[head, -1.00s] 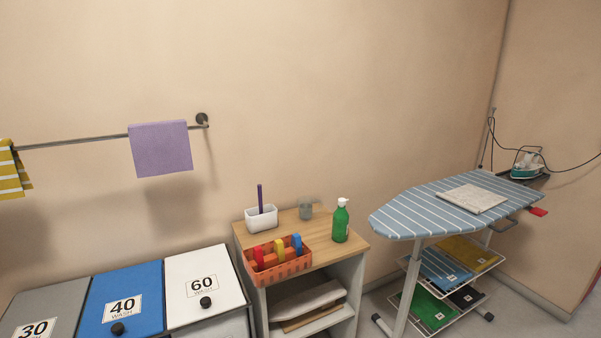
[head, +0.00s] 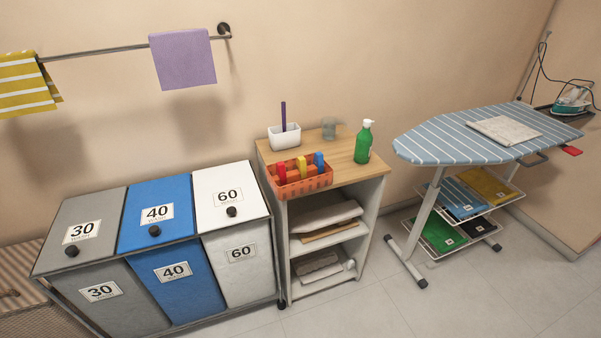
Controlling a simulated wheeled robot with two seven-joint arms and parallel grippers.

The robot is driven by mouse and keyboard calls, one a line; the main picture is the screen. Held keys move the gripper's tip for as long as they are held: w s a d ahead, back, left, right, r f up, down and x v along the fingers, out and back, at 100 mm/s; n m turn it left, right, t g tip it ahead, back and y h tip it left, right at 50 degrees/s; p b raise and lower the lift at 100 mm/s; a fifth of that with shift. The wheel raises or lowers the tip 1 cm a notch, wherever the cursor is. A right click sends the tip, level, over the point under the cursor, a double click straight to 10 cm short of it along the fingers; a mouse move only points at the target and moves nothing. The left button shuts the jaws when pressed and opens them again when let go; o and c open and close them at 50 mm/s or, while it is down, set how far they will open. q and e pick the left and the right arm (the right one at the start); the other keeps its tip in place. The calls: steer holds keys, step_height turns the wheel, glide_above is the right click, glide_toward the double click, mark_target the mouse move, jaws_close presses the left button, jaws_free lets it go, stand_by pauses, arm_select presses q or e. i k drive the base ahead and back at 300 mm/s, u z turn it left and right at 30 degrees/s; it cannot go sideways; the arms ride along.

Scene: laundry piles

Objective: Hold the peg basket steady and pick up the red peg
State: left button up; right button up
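The orange peg basket (head: 304,186) sits at the front left of the wooden top of a small shelf unit in the head view. Red, yellow and blue pegs stand up in it. The red peg (head: 281,173) is at the left, the yellow peg (head: 302,165) in the middle and the blue peg (head: 319,162) at the right. Other orange shapes lie low between them, too small to tell apart. Neither of my grippers shows in the view.
A white pot with a purple stick (head: 284,135), a clear glass (head: 329,128) and a green pump bottle (head: 363,142) stand behind the basket on the wooden top (head: 345,172). Wash bins (head: 228,190) stand close on the left. A striped ironing board (head: 450,135) is at the right, with clear floor (head: 390,310) in front.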

mark_target(280, 168)
steer(key=u, duration=0.05)
steer(key=k, duration=0.5)
steer(key=z, duration=0.8)
steer(key=i, duration=0.8)
steer(key=u, duration=0.5)
steer(key=i, duration=0.8)
steer(key=u, duration=0.85)
